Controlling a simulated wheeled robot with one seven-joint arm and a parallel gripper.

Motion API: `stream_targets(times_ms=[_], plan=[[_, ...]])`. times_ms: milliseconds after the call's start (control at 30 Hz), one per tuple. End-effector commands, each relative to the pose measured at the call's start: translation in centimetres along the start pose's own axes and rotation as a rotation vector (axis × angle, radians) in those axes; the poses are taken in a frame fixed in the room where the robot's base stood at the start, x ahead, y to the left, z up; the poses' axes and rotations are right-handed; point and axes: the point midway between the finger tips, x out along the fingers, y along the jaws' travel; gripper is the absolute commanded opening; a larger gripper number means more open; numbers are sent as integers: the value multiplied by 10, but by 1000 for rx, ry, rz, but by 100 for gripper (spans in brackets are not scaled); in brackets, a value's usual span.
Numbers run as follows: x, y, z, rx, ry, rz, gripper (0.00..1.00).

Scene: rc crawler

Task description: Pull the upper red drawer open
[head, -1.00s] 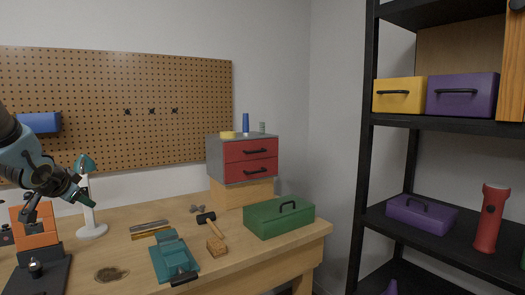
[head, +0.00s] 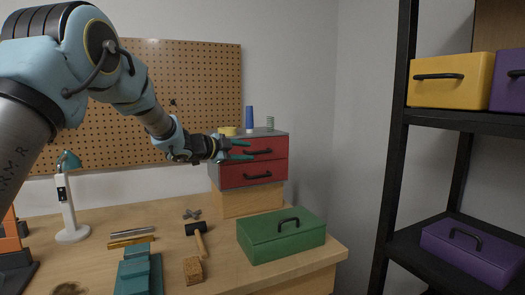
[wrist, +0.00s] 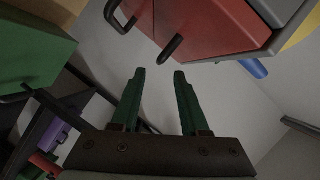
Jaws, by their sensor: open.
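The upper red drawer (head: 276,144) is shut in a grey cabinet (head: 213,172) on a wooden block. Its black bar handle (head: 258,152) shows in the head view, with my gripper (head: 241,150) just left of it. The drawer front (wrist: 215,28) is at the top of that view. Part of the drawer is hidden behind my fingers in the head view.
The lower red drawer (head: 238,176) is shut below. A green toolbox (head: 283,235) stands in front on the workbench. A yellow roll (head: 228,131), a blue cone (head: 249,118) and a spring (head: 270,123) stand on the cabinet. A mallet (head: 201,245) lies on the bench.

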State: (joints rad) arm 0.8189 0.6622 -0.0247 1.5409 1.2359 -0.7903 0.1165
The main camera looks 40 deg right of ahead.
Motion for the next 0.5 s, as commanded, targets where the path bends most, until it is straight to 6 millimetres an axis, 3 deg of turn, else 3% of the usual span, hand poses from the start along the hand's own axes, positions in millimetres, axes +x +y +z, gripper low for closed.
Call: stream_targets(times_ms=[200,500], plan=[[42,-2,-2,-1,0,2,45],[73,-1,0,-1,-2,-1,45]])
